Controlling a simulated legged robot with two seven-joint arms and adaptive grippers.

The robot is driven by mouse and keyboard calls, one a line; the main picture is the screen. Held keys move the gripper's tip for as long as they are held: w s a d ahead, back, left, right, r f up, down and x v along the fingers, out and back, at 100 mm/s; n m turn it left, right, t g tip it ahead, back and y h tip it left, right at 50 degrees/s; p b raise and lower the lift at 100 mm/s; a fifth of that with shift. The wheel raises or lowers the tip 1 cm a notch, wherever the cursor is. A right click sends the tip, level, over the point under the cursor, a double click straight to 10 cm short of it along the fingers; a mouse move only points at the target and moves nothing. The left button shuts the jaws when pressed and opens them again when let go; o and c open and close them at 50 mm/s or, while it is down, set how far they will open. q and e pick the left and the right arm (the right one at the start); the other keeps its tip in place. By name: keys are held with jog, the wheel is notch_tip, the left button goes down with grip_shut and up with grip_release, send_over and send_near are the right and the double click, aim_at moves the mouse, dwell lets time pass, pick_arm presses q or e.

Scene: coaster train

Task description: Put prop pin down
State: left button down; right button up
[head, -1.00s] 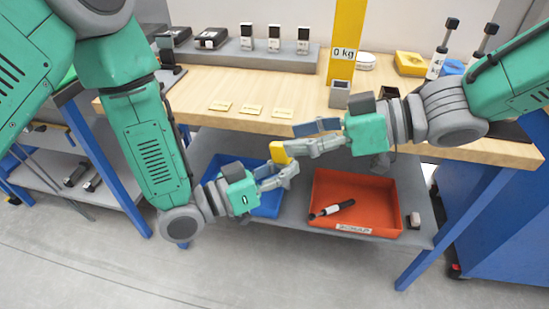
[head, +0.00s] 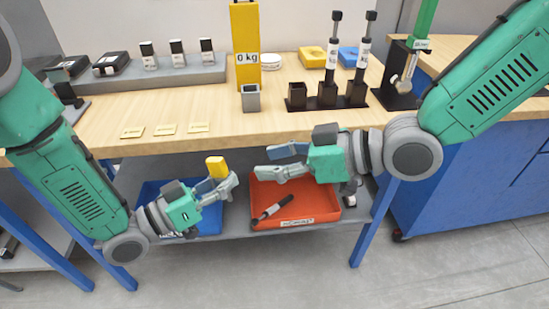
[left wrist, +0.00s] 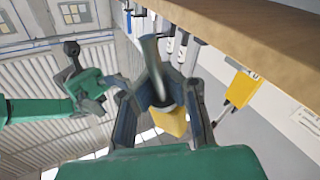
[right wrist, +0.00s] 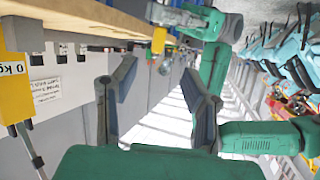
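The prop pin, seen as a yellow block (head: 217,167) in the head view, is at the fingertips of my left gripper (head: 221,183). In the left wrist view a grey rod (left wrist: 153,68) and the yellow block (left wrist: 170,121) sit between the fingers, which appear closed on it. The held part is partly hidden by the fingers. It is in front of the bench edge, above the blue bin. My right gripper (head: 267,161) is open and empty, to the right of the pin and apart from it, above the red bin. Its fingers also stand apart in the right wrist view (right wrist: 158,85).
The wooden bench top (head: 130,100) carries three small yellow plates (head: 165,129), a yellow 0 kg column (head: 245,45), a grey cup (head: 251,98) and a dark rack (head: 328,97) with two upright dampers. Below are a blue bin (head: 208,222) and a red bin (head: 325,207) holding a damper.

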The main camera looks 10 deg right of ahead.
aim_at(223, 168)
pick_arm(q)
jog(key=shift+a, duration=0.45)
pick_arm(e)
jog(key=x, duration=1)
jog(key=shift+a, duration=0.45)
pick_arm(q)
jog(key=shift+d, duration=0.3)
pick_arm(e)
jog(key=shift+w+a+f, duration=0.3)
jog(key=shift+a, duration=0.1)
pick_arm(q)
jog(key=shift+a, duration=0.2)
pick_arm(e)
jog(key=shift+a, duration=0.25)
pick_arm(q)
jog(key=shift+a, duration=0.15)
pick_arm(e)
jog(key=shift+a, duration=0.1)
grip_shut()
pick_arm(q)
jog(key=c, duration=1.8)
grip_release()
jog(key=shift+d, duration=0.2)
pick_arm(e)
jog(key=shift+d, duration=0.2)
pick_arm(q)
jog(key=shift+a, duration=0.1)
